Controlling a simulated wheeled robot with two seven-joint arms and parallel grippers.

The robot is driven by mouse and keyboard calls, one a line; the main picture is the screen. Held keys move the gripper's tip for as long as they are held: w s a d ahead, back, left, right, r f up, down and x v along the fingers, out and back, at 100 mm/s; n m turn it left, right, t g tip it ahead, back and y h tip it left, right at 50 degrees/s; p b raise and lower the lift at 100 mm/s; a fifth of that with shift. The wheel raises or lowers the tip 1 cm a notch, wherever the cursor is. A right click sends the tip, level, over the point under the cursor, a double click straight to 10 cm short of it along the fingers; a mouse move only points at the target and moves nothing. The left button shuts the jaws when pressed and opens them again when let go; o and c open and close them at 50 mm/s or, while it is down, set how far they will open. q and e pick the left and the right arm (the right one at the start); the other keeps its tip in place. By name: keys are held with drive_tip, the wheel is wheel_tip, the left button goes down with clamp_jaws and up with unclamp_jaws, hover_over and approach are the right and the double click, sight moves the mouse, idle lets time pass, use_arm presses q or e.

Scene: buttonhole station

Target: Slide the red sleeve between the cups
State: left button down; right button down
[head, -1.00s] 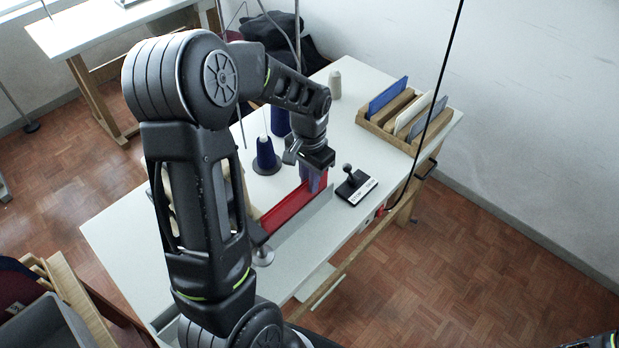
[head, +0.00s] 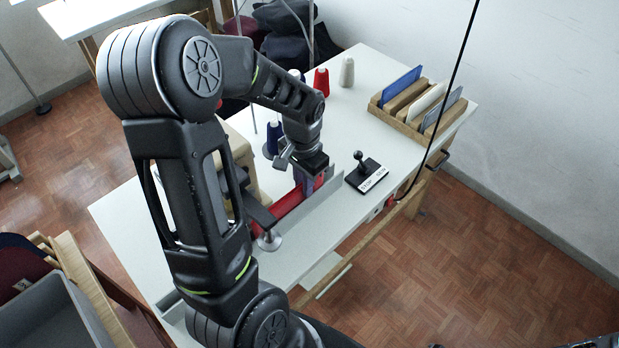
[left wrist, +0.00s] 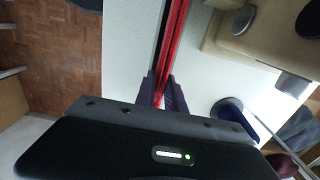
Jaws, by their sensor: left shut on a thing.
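The red sleeve (head: 289,205) is a long red strip lying along a grey guide (head: 322,208) on the white table. My left gripper (head: 308,188) is shut on it near its far end. In the left wrist view the red sleeve (left wrist: 174,35) runs between the two fingers of the left gripper (left wrist: 163,93). A round silvery cup (head: 269,241) under a dark bar stands at the sleeve's near end. My arm partly hides that area, so I cannot tell whether the sleeve touches the cup. My right gripper is not in view.
A black lever box (head: 366,176) stands right of the guide. A blue cone (head: 274,138), a red cone (head: 321,82) and a pale cone (head: 347,72) stand behind. A wooden rack (head: 420,108) sits at the back right. A black cable hangs in front.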

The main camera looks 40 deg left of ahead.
use_arm(q)
drive_tip(key=shift+s, duration=0.3)
drive_tip(key=c, duration=1.3)
unclamp_jaws()
wheel_tip(320, 180, up, 8)
drive_tip(key=shift+f, duration=0.1)
